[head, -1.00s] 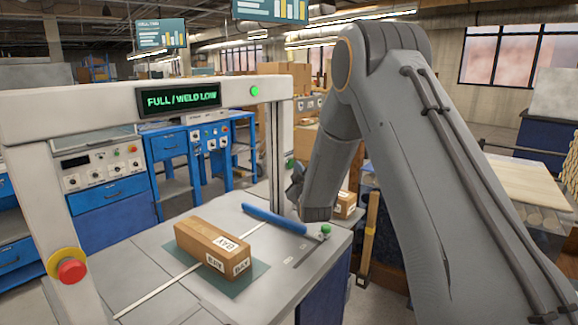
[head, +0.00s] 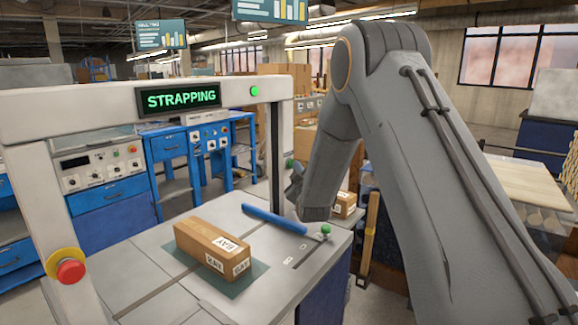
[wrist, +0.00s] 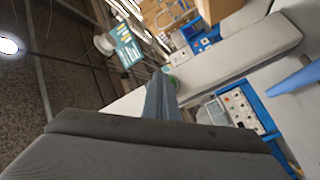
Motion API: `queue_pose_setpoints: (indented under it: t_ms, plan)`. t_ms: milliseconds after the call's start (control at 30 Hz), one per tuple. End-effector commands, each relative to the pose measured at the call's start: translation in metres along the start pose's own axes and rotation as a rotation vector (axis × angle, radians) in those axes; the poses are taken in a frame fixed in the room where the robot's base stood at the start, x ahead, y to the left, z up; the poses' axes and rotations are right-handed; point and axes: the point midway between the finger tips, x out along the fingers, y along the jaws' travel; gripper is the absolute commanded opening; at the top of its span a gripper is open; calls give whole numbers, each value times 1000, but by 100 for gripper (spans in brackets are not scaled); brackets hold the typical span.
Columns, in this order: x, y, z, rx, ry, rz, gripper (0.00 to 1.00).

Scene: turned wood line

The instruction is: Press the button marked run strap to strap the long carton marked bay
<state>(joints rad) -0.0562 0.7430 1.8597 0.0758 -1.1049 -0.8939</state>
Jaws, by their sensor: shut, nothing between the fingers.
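The long carton marked bay (head: 225,238) lies on a dark green mat (head: 243,281) on the grey strapping table, under the white arch. The arch display (head: 180,97) reads STRAPPING in green. A round green button (head: 290,163) sits on the arch's right post; its label cannot be read. A green part also shows beside the fingertips in the wrist view (wrist: 173,84). My gripper (head: 296,180) is mostly hidden behind my arm, close to that post. In the wrist view my gripper (wrist: 162,95) is shut and empty. Contact with the button cannot be told.
A red button on a yellow collar (head: 70,270) is on the left post. A green knob (head: 326,229) stands at the table's right edge. A blue bar (head: 274,219) lies behind the carton. Another carton (head: 344,204) is beyond the table, and blue cabinets (head: 105,203) stand behind.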

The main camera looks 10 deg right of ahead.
Motion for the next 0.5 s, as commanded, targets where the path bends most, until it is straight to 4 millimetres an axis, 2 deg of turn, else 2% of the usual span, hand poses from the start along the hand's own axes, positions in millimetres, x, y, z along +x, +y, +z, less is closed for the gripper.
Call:
queue_pose_setpoints:
  t_ms: [233,500]
  plan:
    - [-8,6,6,0,-1,-1,0]
    - [-9,6,6,0,-1,0,0]
